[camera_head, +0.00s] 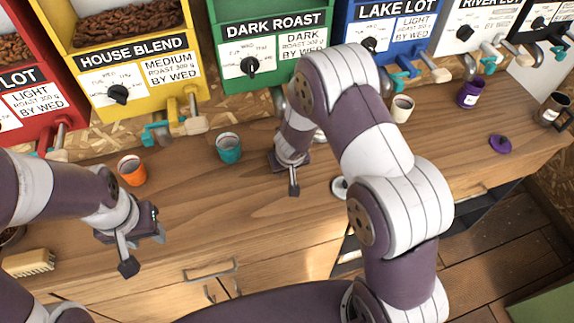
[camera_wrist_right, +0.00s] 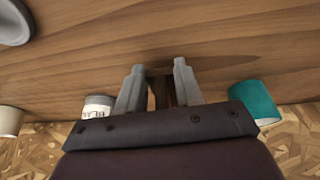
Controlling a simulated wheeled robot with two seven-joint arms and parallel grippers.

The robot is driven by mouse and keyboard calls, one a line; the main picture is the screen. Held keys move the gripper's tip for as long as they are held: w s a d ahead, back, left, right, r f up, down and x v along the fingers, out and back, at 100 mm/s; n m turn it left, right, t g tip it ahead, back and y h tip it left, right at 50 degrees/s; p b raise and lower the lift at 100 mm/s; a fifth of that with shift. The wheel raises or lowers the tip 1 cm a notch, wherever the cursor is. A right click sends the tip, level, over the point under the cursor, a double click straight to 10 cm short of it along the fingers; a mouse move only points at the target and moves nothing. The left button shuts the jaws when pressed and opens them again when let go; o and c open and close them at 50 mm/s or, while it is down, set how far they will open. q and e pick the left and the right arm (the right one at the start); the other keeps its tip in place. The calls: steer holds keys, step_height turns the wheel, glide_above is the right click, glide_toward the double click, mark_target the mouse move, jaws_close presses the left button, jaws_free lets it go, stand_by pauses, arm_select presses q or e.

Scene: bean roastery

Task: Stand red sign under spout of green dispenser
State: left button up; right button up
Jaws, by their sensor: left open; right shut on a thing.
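The green dispenser (camera_head: 273,20), labelled DARK ROAST, stands at the back middle. My right arm hides most of its spout. My right gripper (camera_head: 293,172) is low over the counter in front of it. In the right wrist view, its fingers (camera_wrist_right: 159,75) are shut on a narrow brown thing (camera_wrist_right: 161,91), mostly hidden between them. I cannot tell whether this is the red sign, and no red sign shows clearly elsewhere. My left gripper (camera_head: 143,251) is open and empty over the counter's front left.
A teal cup (camera_head: 228,148) and an orange cup (camera_head: 132,170) stand left of my right gripper. A white labelled container (camera_wrist_right: 98,105) shows in the right wrist view. A cream cup (camera_head: 402,108) and purple mug (camera_head: 470,94) stand to the right. A brush (camera_head: 28,263) lies front left.

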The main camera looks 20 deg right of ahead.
steer(key=shift+f+b, duration=0.5)
steer(key=shift+f, duration=0.1)
steer(key=o, duration=1)
steer(key=shift+s, duration=0.1)
steer(key=shift+o, duration=0.2)
steer(key=shift+r, duration=0.25)
steer(key=w+p+v, duration=0.1)
steer(key=p+v, duration=0.5)
steer(key=v, duration=0.7)
steer(key=s+d+r+g, duration=0.1)
steer(key=s+d+r, duration=0.1)
steer(key=s, duration=0.5)
steer(key=s+d+r+g+b, duration=0.1)
steer(key=s+r, duration=0.3)
steer(key=s, duration=0.4)
steer(key=shift+d+r+g, duration=0.4)
steer(key=shift+d, duration=0.25)
